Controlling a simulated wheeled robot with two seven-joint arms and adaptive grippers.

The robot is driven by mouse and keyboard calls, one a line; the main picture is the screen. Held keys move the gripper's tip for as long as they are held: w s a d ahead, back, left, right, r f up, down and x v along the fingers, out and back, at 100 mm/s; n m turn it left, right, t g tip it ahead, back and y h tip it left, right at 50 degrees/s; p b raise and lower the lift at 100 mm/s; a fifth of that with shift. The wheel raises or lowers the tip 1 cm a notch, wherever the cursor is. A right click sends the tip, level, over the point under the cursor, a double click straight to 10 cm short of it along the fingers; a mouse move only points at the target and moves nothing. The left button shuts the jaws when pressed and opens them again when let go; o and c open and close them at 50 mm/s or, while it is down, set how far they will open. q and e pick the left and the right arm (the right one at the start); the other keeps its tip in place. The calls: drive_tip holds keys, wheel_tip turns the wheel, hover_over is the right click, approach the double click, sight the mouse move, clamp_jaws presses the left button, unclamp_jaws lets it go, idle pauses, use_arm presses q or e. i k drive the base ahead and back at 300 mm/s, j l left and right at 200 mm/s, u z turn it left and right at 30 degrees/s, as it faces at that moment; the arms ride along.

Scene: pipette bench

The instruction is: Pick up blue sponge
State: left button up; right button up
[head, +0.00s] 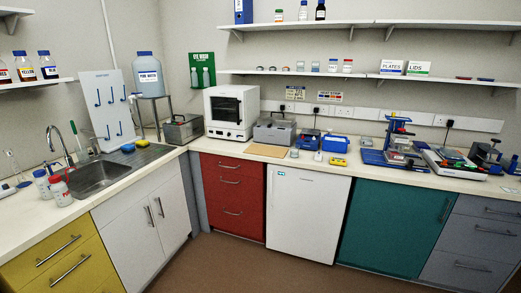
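A small blue block that looks like the blue sponge (128,148) lies on the draining board beside the sink, on the left side of the head view. A similar yellow block (142,143) lies close behind it to the right. Both are small in the picture, so their texture cannot be made out. Neither of my grippers shows in the head view.
The metal sink (97,177) with a tap is left of the blue block. A white pegboard (104,108) stands behind it. Bottles (60,189) stand on the front left counter. The brown floor (215,272) is clear.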

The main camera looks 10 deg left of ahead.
sight(128, 148)
drive_tip(key=i+u, duration=0.1)
drive_tip(key=i, duration=0.7)
drive_tip(key=i+l+u, duration=0.2)
drive_tip(key=i+u, duration=0.25)
drive_tip(key=i+l+u, duration=0.45)
drive_tip(key=i, duration=0.2)
drive_tip(key=i+l+u, duration=0.8)
drive_tip(key=l+u, duration=0.15)
drive_tip(key=l, duration=0.2)
